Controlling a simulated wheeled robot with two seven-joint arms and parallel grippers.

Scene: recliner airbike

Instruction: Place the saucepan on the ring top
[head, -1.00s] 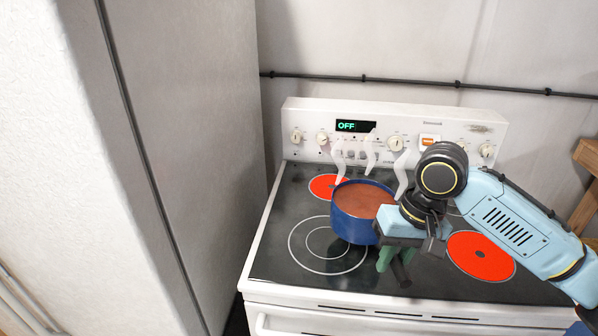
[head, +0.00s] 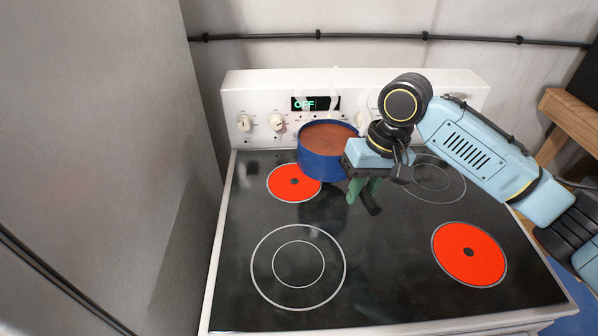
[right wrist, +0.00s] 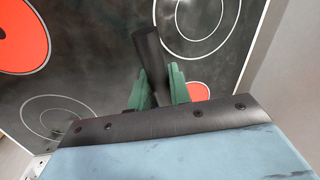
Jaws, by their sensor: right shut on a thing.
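The blue saucepan (head: 322,166), with brown contents, shows upright in the head view near the back of the black stove top (head: 380,265). It overlaps the right edge of the back-left red disc (head: 288,184); I cannot tell whether its base touches the glass. My right gripper (head: 363,188) is shut on the saucepan's dark handle (head: 370,204). In the right wrist view the handle (right wrist: 148,55) runs between the green fingers (right wrist: 152,92); the pan body is hidden there. My left gripper is not in view.
A bare white double ring (head: 298,266) lies front left, a red disc (head: 468,253) front right and another white ring (head: 433,178) back right. The control panel (head: 245,103), its display reading OFF, rises behind the saucepan. A grey wall panel (head: 120,150) stands left.

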